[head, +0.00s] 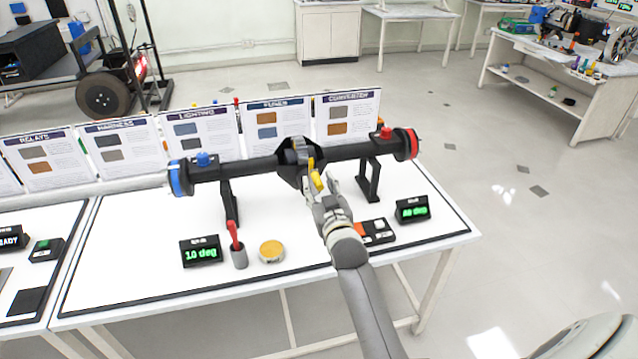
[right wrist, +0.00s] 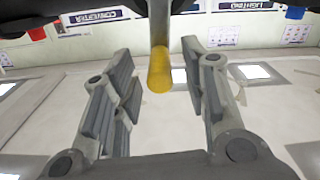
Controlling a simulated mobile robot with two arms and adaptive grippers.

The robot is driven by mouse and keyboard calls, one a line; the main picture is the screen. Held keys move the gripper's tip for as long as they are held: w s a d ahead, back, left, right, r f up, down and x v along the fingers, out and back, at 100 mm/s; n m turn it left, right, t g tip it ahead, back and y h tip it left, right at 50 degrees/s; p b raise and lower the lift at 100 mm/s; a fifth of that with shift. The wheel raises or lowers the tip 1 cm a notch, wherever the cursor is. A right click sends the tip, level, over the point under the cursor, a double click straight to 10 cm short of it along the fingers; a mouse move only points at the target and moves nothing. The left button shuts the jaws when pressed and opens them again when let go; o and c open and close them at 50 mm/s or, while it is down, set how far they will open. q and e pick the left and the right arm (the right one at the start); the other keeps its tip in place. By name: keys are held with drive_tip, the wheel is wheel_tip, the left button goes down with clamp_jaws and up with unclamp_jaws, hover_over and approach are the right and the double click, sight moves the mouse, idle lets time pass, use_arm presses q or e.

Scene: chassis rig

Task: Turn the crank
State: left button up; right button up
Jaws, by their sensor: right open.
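The crank is a yellow handle (head: 316,181) below the dark central housing (head: 290,168) of a black axle rig on the white table. In the right wrist view the crank's yellow handle (right wrist: 160,72) hangs down from a dark part above. My right gripper (head: 324,190) is at the handle, open. In the right wrist view its two fingers (right wrist: 158,86) stand on either side of the handle, with a gap on each side. Contact with the handle is not visible. My left gripper is not in view.
The axle has a blue end (head: 178,178) and a red end (head: 412,144) on black stands. Posters line the back.

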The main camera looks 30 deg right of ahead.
drive_tip(key=shift+w+d, duration=0.1)
drive_tip(key=shift+w, duration=0.35)
clamp_jaws()
